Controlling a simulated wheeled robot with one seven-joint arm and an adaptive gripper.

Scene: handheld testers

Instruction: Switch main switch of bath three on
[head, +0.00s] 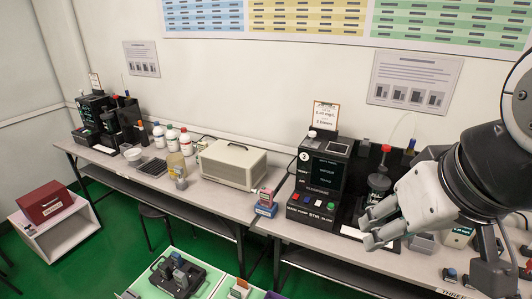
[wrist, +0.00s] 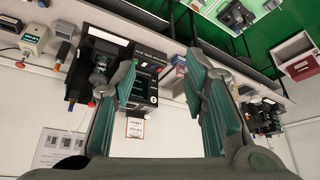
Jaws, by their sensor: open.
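The black station marked 3 (head: 325,165) stands on the right-hand bench, with a screen on its upper part and red, blue, white and green buttons (head: 313,203) on its lower front panel. I cannot tell which part is its main switch. My gripper (head: 370,228) is open and empty, in front of and to the right of the station, apart from it as far as I can tell. In the wrist view, which looks upside down, the gripper (wrist: 160,62) has its two fingers spread, and the left finger partly covers the station (wrist: 147,82).
A jar-like vessel (head: 378,184) stands right of the station, partly behind my gripper. A beige box (head: 233,164) and several bottles stand farther left. A similar black station (head: 95,115) is at far left.

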